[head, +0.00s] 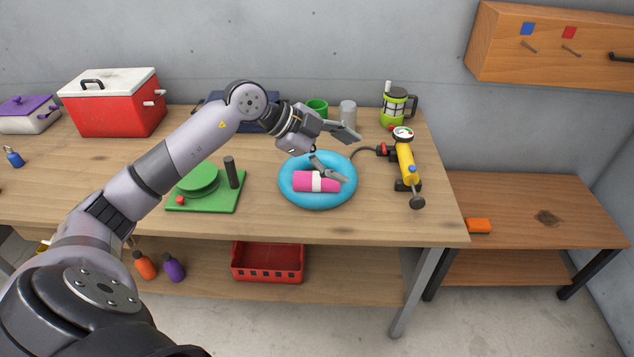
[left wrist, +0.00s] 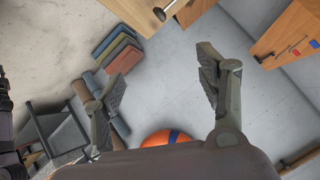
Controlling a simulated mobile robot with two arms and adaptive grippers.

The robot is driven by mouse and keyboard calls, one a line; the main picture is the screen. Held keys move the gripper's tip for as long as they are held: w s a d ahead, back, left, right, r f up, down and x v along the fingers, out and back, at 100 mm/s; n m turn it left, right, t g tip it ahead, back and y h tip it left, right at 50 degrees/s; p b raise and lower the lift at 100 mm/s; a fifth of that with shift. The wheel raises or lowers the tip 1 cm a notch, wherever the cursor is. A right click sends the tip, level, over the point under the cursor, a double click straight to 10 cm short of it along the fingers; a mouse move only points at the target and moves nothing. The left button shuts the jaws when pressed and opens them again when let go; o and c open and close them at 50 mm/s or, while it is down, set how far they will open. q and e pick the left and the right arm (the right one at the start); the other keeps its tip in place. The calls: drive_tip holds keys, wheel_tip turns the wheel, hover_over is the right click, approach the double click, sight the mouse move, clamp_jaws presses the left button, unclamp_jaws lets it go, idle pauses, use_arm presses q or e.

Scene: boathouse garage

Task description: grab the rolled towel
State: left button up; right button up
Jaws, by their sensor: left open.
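The rolled towel (head: 304,181), a pink roll with a white band around it, lies inside a round blue ring (head: 318,206) on the wooden workbench. My left gripper (head: 352,158) is open and empty above the ring, with its fingers pointing right. Its lower finger is close to the towel's right end in the head view; I cannot tell whether they touch. In the left wrist view the open fingers (left wrist: 160,92) have nothing between them, and the towel does not show there. My right gripper is not in view.
A yellow pump (head: 405,160) stands right of the ring, with a green lantern (head: 394,106) behind it. A green press-like device (head: 203,183) is at left. A red cooler (head: 115,108) stands further back. The bench front near the ring is clear.

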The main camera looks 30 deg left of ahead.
use_arm(q)
drive_tip(key=s+a+n+g+y, duration=0.2)
drive_tip(key=a+n+y, duration=0.25)
drive_tip(key=a, duration=0.85)
drive_tip(key=p, duration=0.3)
approach(314, 177)
drive_tip(key=shift+m+y, duration=0.25)
drive_tip(key=shift+y, duration=0.2)
drive_tip(key=x, duration=0.5)
drive_tip(key=shift+w+d+f, duration=0.1)
drive_tip(key=shift+w+d, duration=0.35)
drive_tip(key=shift+s+p+x, duration=0.15)
drive_tip(key=shift+p+x, duration=0.1)
drive_tip(key=shift+x, duration=1.05)
drive_tip(key=shift+s+p+x, duration=0.15)
drive_tip(key=shift+p+x, duration=0.05)
drive_tip(key=shift+x, duration=1.1)
drive_tip(key=shift+f, duration=0.15)
drive_tip(key=shift+c, duration=0.6)
drive_tip(key=c, duration=1.2)
